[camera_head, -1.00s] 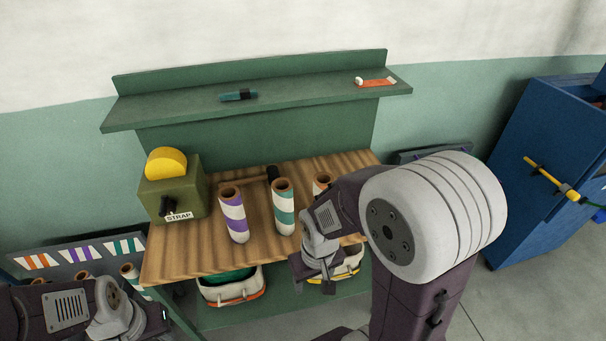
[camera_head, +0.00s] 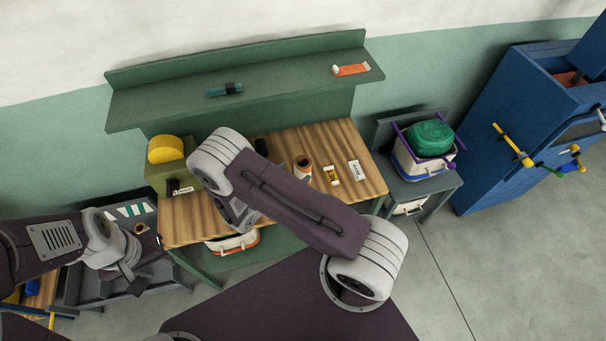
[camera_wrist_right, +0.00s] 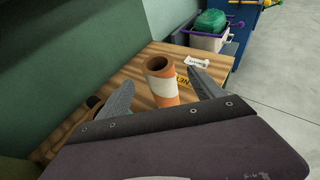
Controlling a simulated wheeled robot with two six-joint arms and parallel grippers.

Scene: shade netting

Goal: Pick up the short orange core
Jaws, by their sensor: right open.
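The orange core (camera_wrist_right: 160,85), a tube with orange and white stripes, stands upright on the wooden bench top in the right wrist view. In the head view only its upper part (camera_head: 303,164) shows, beyond my right arm. My right gripper (camera_wrist_right: 163,92) is open, with one finger to each side of the core in the picture; I see no contact. In the head view my right gripper is hidden behind its own arm. My left gripper (camera_head: 128,272) hangs at the lower left, away from the core; its jaws are not clear.
Two labels (camera_head: 331,175) (camera_head: 355,170) lie right of the core. A yellow-topped strap box (camera_head: 165,165) stands at the bench's left. Another core's rim (camera_wrist_right: 93,101) shows left of the gripper. A green shelf (camera_head: 290,80) overhangs behind. A crate (camera_head: 424,165) stands right of the bench.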

